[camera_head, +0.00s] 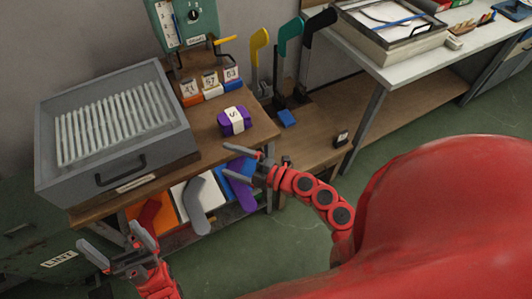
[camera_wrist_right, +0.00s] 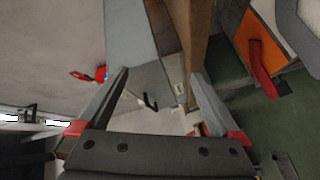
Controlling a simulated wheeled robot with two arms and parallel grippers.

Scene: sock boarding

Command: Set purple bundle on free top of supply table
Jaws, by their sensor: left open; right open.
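The purple bundle (camera_head: 225,123) with a white band marked with a letter rests on the bare right part of the wooden table top (camera_head: 206,144). Nothing holds it. My right gripper (camera_head: 233,162) is open and empty, just in front of the table's edge and a little below the bundle in the head view. My left gripper (camera_head: 108,238) is open and empty at the lower left, in front of the table. In the right wrist view the open fingers (camera_wrist_right: 160,100) have nothing between them, and the bundle is not in view there.
A grey tray box (camera_head: 115,172) with a ribbed inside fills the table's left part. Numbered blocks (camera_head: 212,91) stand behind the bundle. Sock-shaped boards (camera_head: 198,205) hang below the top. A yellow form (camera_head: 259,45) and other forms stand behind. A white-topped bench (camera_head: 420,58) is at right.

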